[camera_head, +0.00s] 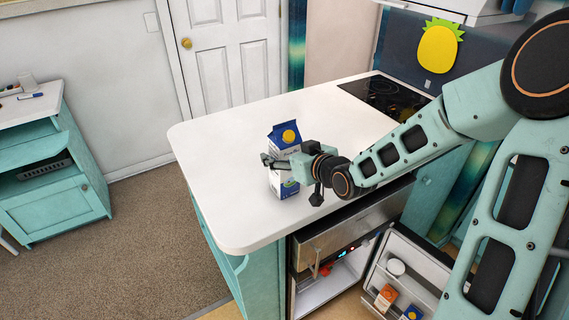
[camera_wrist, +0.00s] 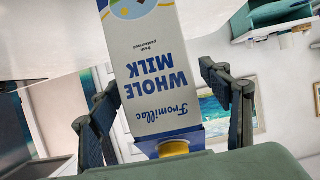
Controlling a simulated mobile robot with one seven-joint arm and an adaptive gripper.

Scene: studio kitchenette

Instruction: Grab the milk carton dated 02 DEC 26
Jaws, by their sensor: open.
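A blue and white milk carton (camera_head: 284,137) with a yellow cap stands upright on the white counter in the head view. In the wrist view the carton (camera_wrist: 158,85) appears upside down and reads "Fromillac WHOLE MILK". No date is legible on its visible faces. My gripper (camera_head: 291,178) is open at the carton, with one finger on each side of it. In the wrist view a gap shows between the carton and the right finger; the left finger is close to the carton, and I cannot tell if it touches. My gripper hides part of the carton in the head view.
The counter (camera_head: 215,150) is otherwise clear up to the black cooktop (camera_head: 385,95). Below, the small fridge stands open; its door (camera_head: 425,262) holds an orange carton (camera_head: 386,297), a partly visible blue item (camera_head: 411,313) and a white-topped item (camera_head: 396,267). A teal cabinet (camera_head: 60,205) stands left.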

